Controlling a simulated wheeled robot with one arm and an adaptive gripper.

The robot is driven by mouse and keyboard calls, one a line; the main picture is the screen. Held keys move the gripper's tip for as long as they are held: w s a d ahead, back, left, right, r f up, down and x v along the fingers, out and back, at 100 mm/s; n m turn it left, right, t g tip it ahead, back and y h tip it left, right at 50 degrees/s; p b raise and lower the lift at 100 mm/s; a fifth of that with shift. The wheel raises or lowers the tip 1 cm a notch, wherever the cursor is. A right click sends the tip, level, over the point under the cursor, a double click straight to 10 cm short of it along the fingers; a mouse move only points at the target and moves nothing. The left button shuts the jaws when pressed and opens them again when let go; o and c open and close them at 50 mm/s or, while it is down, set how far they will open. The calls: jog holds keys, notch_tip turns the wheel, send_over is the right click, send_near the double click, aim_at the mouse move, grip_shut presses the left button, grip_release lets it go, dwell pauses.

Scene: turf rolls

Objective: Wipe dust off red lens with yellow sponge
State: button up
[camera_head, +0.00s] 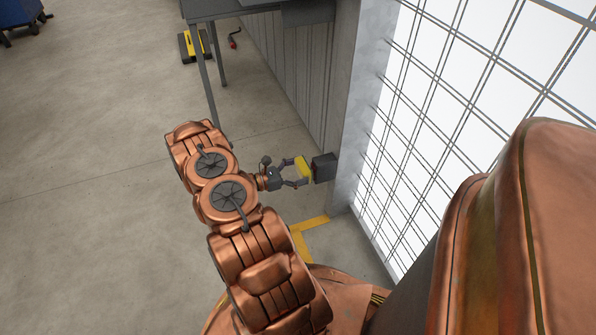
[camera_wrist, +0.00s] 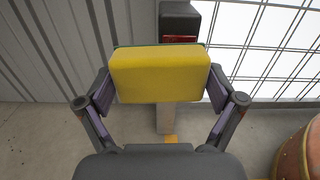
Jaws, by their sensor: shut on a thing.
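The yellow sponge (camera_wrist: 160,75) is held between the two fingers of my gripper (camera_wrist: 160,92), and it also shows in the head view (camera_head: 304,167). My gripper (camera_head: 294,171) is shut on it. A dark box (camera_wrist: 178,18) stands beyond the sponge, fixed to the wall post; in the head view it (camera_head: 324,167) is just right of the sponge. A thin strip of the red lens (camera_wrist: 178,39) shows on the box above the sponge's top edge; the rest is hidden behind the sponge. I cannot tell whether sponge and lens touch, nor see any dust.
A large barred window (camera_head: 450,110) and a grey post (camera_head: 353,100) rise at the right, with a ribbed wall (camera_head: 290,75) behind. A grey table (camera_head: 240,8) stands at the back, with a yellow-and-black object (camera_head: 194,46) on the floor.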

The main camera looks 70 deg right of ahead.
jog(key=shift+s+d, duration=0.3)
jog(key=shift+s, duration=0.05)
dwell(0.3)
jog(key=shift+s+a+p, duration=0.65)
jog(key=shift+s+a, duration=0.65)
jog(key=shift+a, duration=0.25)
jog(key=shift+s+d, duration=0.1)
jog(key=shift+w+d, duration=0.85)
jog(key=shift+d, duration=0.2)
jog(key=shift+w+d, duration=0.35)
jog(key=shift+d, duration=0.15)
jog(key=shift+c, duration=0.9)
